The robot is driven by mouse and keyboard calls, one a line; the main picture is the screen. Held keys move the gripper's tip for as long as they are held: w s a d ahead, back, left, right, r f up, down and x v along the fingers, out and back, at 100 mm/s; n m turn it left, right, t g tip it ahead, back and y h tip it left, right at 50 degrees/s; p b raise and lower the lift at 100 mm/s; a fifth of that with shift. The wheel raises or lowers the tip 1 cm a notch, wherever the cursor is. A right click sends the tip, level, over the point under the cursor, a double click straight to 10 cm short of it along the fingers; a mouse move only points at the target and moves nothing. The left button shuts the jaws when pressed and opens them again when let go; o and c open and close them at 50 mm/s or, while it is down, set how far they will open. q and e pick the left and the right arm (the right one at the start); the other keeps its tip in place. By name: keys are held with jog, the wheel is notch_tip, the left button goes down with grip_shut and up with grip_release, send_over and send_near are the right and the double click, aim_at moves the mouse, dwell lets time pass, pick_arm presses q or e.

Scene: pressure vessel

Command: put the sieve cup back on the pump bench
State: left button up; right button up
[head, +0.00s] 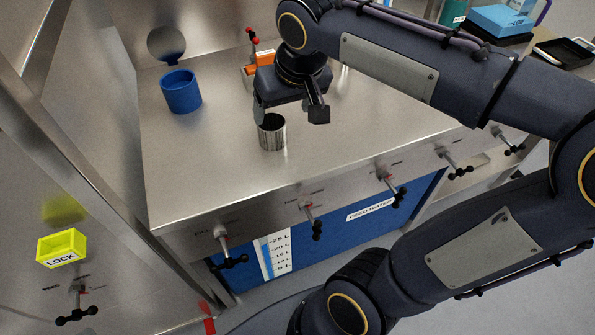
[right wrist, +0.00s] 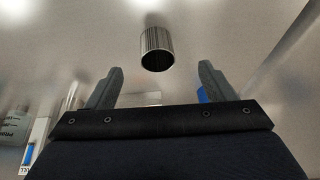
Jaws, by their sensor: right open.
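The sieve cup (head: 272,134), a small ribbed metal cylinder with a dark open top, stands upright on the steel pump bench (head: 210,160), left of the bench's middle. My right gripper (head: 290,110) is above and just behind it, open, with one finger near the cup's rim and the other off to its right. In the right wrist view the cup (right wrist: 157,48) lies beyond the open fingertips (right wrist: 161,68), roughly centred between them and apart from both. Nothing is between the fingers. My left gripper is not in view.
A blue cup (head: 181,92) stands on the bench at the back left. An orange item (head: 263,58) is partly hidden behind my gripper. Valve handles (head: 310,215) stick out along the front panel. A yellow LOCK box (head: 62,247) is on the left panel. The front-left bench top is clear.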

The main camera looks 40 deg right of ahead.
jog(key=s+a+f+t+y, duration=0.1)
jog(key=s+a+f+y, duration=0.4)
jog(key=s+f, duration=0.7)
notch_tip(320, 180, up, 8)
jog(key=s+h+p, duration=0.1)
jog(key=s+p, duration=0.1)
jog(key=p, duration=0.4)
jog(key=shift+a+n, duration=0.3)
